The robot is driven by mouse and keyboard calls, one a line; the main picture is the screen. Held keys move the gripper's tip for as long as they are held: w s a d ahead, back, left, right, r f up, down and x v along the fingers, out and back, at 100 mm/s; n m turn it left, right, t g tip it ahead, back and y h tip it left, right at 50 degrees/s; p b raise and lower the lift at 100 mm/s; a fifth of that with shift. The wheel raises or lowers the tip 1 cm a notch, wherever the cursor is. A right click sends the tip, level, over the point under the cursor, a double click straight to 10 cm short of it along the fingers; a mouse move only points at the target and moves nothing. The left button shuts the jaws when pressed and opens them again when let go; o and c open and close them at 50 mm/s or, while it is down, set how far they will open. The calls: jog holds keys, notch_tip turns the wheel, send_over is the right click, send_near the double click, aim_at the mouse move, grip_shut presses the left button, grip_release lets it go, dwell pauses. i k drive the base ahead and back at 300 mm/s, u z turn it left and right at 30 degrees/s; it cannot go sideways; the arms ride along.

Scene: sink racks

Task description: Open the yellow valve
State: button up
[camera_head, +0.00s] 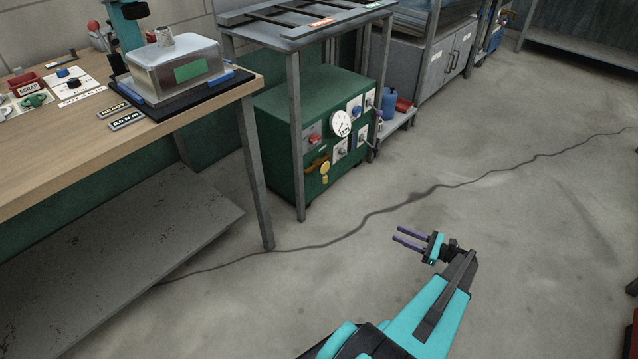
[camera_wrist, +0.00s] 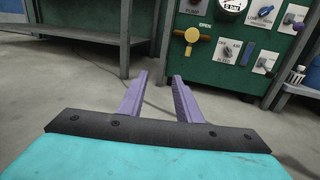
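The yellow valve (camera_head: 324,169) is on the front of a green cabinet (camera_head: 283,152), low and left of the round gauge. In the wrist view the yellow valve (camera_wrist: 192,35) shows as a T-shaped handle with a round knob, beneath a label reading "OPEN". My gripper (camera_head: 397,238) is over open floor in front of the cabinet, well apart from the valve. In the wrist view its two purple fingers (camera_wrist: 159,78) are spread with nothing between them, and the valve lies ahead, slightly right of centre.
A grey rack (camera_head: 296,134) stands over the cabinet, its front leg left of the valve. A wooden workbench (camera_head: 60,165) with a lower shelf is at left. A blue bottle (camera_head: 389,103) stands right of the cabinet. A dark cable (camera_head: 375,211) crosses the otherwise clear floor.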

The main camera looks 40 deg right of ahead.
aim_at(324, 169)
jog(key=z, duration=0.05)
jog(key=i, duration=1)
jog(key=u, duration=0.05)
